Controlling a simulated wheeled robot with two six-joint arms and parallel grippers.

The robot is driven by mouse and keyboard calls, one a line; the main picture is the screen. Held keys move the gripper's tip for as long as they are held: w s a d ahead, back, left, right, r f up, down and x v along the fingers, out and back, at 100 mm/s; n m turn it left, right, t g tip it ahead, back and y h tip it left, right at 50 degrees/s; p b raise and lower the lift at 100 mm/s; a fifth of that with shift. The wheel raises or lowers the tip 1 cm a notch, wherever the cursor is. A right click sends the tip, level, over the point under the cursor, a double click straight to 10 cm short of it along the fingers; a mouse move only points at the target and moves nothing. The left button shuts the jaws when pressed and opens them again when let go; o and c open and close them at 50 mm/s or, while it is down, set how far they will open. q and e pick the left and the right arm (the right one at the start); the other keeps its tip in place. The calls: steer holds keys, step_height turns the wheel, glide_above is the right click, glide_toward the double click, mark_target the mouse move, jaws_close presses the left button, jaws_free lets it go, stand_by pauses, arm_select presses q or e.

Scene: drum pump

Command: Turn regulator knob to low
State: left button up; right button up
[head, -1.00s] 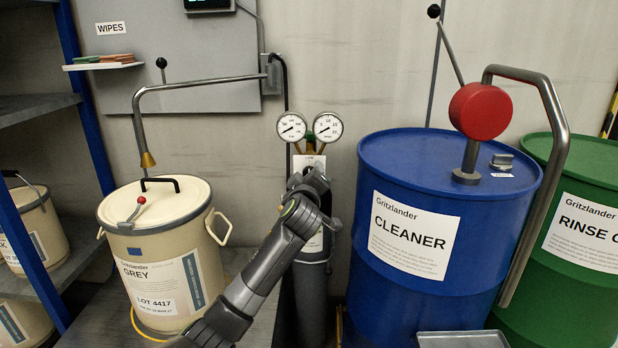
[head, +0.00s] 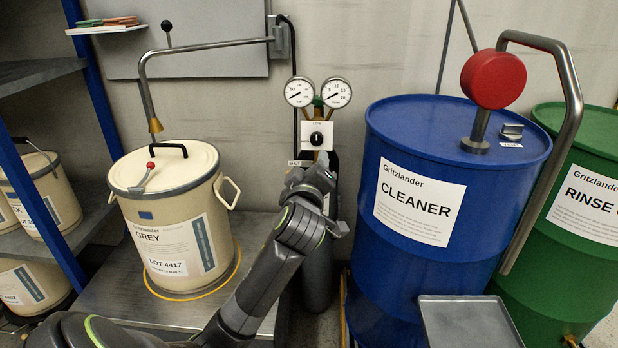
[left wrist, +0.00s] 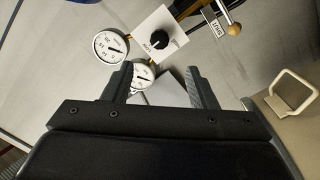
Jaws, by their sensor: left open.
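The regulator knob (head: 317,138) is a small black knob on a white plate below two round gauges, on top of a dark gas cylinder (head: 318,275). In the left wrist view the knob (left wrist: 160,39) shows beyond and between the open fingers, with a pointer mark on it. My left gripper (head: 322,178) is just below the knob in the head view, in front of the cylinder, not touching the knob. In the left wrist view the jaws (left wrist: 161,82) are apart and empty. The knob's small label is too small to read in the head view. My right gripper is not in view.
A cream GREY pail (head: 180,235) stands on the grey platform to the left. The blue CLEANER drum (head: 400,275), with a red pump, stands close to the right. A green drum (head: 570,265) is beside it. A tray (head: 470,322) is in front.

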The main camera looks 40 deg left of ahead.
arm_select(q)
steer(key=shift+v, duration=2.35)
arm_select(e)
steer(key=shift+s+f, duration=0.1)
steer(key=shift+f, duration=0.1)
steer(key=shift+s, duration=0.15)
